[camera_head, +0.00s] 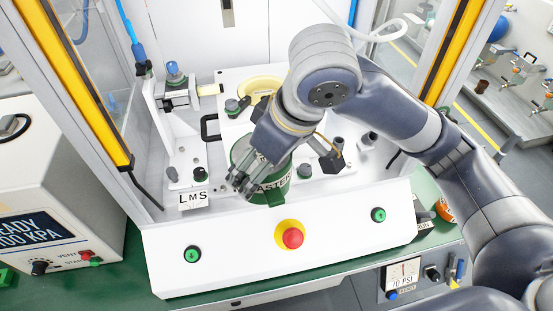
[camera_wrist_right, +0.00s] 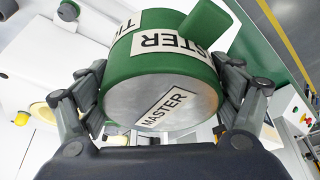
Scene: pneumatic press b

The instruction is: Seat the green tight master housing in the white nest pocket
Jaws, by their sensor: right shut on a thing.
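The green housing (camera_head: 272,190) is a thick round part with white labels reading MASTER. It is at the front middle of the white press bed in the head view, partly covered by my right gripper (camera_head: 250,175). In the right wrist view the housing (camera_wrist_right: 160,65) shows a bare metal end face with a MASTER label. The fingers of my right gripper (camera_wrist_right: 165,100) are closed on its opposite sides. I cannot tell whether the housing touches the bed. The white nest pocket cannot be made out clearly. My left gripper is not in view.
A pale yellow ring (camera_head: 260,86) lies behind my right wrist. An LMS sign (camera_head: 193,199) stands left of the housing. The sloped white front panel (camera_head: 230,262) carries a red button (camera_head: 292,238) and green buttons. Yellow-edged posts (camera_head: 75,80) flank the bed.

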